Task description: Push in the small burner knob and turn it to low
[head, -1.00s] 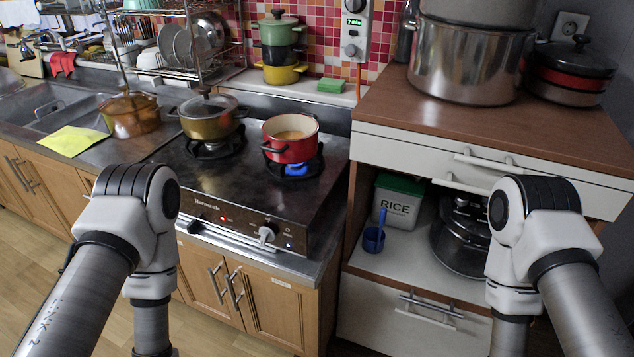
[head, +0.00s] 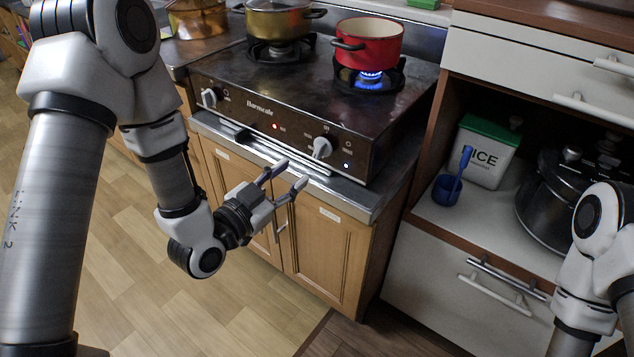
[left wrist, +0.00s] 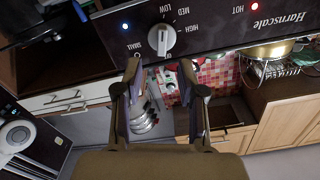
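The small burner knob (head: 322,147) is a pale knob at the right of the stove's dark front panel. In the left wrist view the knob (left wrist: 162,40) sits by upside-down labels SMALL, LOW, MED and HIGH; its exact setting is unclear. My left gripper (head: 293,174) is in front of the stove, a little below and left of the knob, fingers apart and empty. In the left wrist view my left gripper (left wrist: 161,72) has its spread fingertips just below the knob, with no contact visible. My right gripper is out of view.
A red pot (head: 368,43) stands over a lit blue flame (head: 371,78). A brass pot (head: 279,19) stands on the other burner. A second knob (head: 210,97) is at the panel's left. A metal ledge (head: 345,195) runs below the panel. Open shelving holds a rice box (head: 480,153).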

